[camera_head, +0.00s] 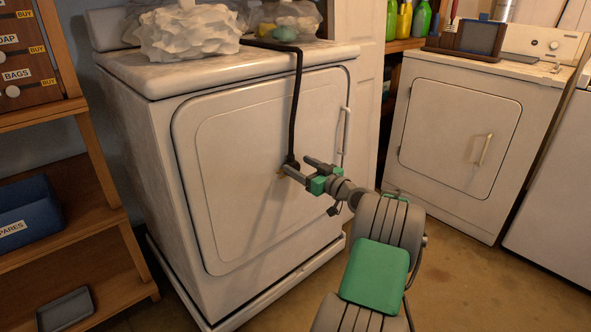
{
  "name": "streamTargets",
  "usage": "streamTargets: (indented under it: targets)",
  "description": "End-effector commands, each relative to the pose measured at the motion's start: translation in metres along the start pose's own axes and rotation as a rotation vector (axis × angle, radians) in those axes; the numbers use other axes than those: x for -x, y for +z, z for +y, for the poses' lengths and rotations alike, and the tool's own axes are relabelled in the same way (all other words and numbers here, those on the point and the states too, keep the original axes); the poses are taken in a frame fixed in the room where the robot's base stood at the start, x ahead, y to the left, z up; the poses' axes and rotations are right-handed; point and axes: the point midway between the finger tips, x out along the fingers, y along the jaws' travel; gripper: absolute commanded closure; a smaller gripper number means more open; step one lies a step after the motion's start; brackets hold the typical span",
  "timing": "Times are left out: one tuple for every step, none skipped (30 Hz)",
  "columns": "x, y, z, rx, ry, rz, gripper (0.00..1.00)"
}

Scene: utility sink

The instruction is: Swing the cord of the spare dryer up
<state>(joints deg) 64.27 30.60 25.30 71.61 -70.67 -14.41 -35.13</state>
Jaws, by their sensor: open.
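A white dryer (248,185) stands at the left with its front door shut. A black cord (297,95) runs over its top front edge and hangs down in front of the door. The cord's dark plug end (291,162) hangs about halfway down the door. My gripper (298,166) is open at the plug end. Its left fingertip overlaps the plug in the picture; I cannot tell whether they touch. The right finger is apart from the plug, to its right.
A crumpled white bag (190,33) and a clear bag of items (284,20) sit on the dryer top. A second white dryer (460,135) stands at the right. Wooden shelves (60,190) with a blue bin (28,225) stand left. Floor is clear between the dryers.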

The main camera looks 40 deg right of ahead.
Motion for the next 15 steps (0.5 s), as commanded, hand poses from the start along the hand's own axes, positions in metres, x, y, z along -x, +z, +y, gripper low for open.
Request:
streamTargets:
  targets:
    - [-0.009,0.003,-0.001,0.001,-0.003,0.000,0.33]
    - [-0.013,0.002,-0.001,0.001,-0.002,0.000,0.33]
    - [-0.019,0.002,-0.001,0.001,-0.002,0.000,0.33]
    - [-0.021,0.002,-0.001,0.001,-0.002,0.000,0.33]
    - [-0.024,0.002,0.000,0.000,-0.001,-0.001,0.33]
    - [-0.025,0.001,0.001,-0.001,0.001,-0.001,0.33]
    - [-0.026,0.001,0.001,-0.001,0.001,-0.001,0.33]
    - [-0.027,0.001,0.001,-0.001,0.002,-0.001,0.33]
    - [-0.027,0.000,0.001,-0.001,0.002,-0.002,0.33]
    - [-0.026,0.000,0.001,-0.001,0.003,-0.002,0.33]
    - [-0.026,0.000,0.001,-0.001,0.003,-0.002,0.33]
    - [-0.026,0.000,0.001,-0.001,0.003,-0.002,0.33]
    - [-0.026,0.000,0.001,-0.001,0.003,-0.002,0.33]
    - [-0.026,0.000,0.001,-0.001,0.003,-0.002,0.34]
    - [-0.026,0.000,0.002,-0.001,0.003,-0.002,0.38]
